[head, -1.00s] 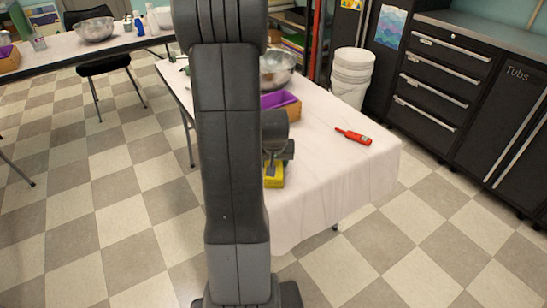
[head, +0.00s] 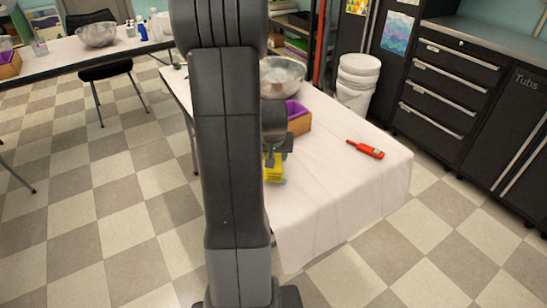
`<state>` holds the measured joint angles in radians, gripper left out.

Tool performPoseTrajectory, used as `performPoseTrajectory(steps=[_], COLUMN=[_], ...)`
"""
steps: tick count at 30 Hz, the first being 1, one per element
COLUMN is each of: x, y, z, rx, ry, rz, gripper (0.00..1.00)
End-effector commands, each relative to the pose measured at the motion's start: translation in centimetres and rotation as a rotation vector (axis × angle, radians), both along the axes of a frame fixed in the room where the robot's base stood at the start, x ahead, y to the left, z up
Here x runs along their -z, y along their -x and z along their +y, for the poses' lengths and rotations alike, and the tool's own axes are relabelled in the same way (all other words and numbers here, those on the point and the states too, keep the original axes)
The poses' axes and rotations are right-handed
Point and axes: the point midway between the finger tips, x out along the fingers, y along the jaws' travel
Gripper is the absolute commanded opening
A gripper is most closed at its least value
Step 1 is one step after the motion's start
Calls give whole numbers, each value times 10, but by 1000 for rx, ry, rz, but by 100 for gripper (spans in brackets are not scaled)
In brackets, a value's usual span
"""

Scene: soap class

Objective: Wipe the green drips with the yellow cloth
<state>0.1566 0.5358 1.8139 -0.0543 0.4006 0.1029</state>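The yellow cloth (head: 272,169) shows just right of my arm, at the near left part of the white-covered table (head: 335,180). My gripper (head: 275,150) is right above it, with its lower end against the cloth. It appears shut on the cloth, though my arm hides the left side of both. A small patch of green (head: 283,182) shows at the cloth's lower right edge, which looks like part of the green drips. Any other drips are hidden behind my arm or the cloth.
The table's front right is clear. White buckets (head: 356,82) stand beyond the table.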

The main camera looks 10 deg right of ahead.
Motion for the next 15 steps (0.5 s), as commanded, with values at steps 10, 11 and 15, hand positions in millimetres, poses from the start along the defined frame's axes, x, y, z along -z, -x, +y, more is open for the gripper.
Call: performPoseTrajectory(steps=[10,11,15], x=[-36,-39,-48], y=[-3,-3,-3], z=[1,1,1], rx=[-2,-2,-2], ry=[0,0,0], rz=[-2,-2,-1], gripper=[34,34,34])
